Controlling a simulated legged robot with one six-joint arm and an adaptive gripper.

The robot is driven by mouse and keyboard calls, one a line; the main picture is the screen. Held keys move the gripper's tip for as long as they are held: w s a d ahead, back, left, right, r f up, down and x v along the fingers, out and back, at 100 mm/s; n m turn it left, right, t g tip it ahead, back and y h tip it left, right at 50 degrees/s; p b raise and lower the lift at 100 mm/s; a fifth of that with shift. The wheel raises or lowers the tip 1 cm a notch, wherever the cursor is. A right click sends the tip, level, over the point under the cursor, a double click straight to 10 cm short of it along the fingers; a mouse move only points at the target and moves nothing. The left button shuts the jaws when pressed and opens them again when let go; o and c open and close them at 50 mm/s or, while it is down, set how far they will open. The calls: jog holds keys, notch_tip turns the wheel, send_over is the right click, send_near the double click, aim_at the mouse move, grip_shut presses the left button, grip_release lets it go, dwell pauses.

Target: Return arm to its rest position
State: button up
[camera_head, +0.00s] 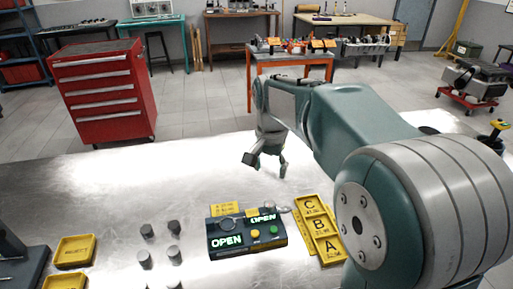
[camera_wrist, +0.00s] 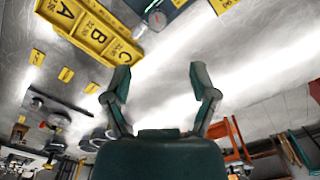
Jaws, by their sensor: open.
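My gripper (camera_head: 268,163) hangs above the far part of the shiny metal bench (camera_head: 180,180), with its fingers apart and nothing between them. In the wrist view its two fingers (camera_wrist: 160,85) are spread wide with bare metal bench behind them. My teal and grey arm reaches from the right side of the head view toward the middle and hides part of the bench's right side.
A dark box (camera_head: 246,236) with glowing OPEN labels and a yellow tray (camera_head: 318,228) marked A, B, C sit on the bench. Several dark cylinders (camera_head: 146,231) and yellow trays (camera_head: 75,250) are at left. A red tool cabinet (camera_head: 104,92) stands beyond.

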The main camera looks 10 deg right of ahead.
jog(key=shift+s, duration=0.1)
jog(key=s+n+t, duration=0.5)
jog(key=s+n, duration=0.3)
jog(key=s, duration=1.3)
jog(key=shift+d+r+t, duration=0.15)
jog(key=shift+r+t, duration=0.05)
jog(key=shift+t, duration=0.1)
jog(key=shift+c, duration=1.2)
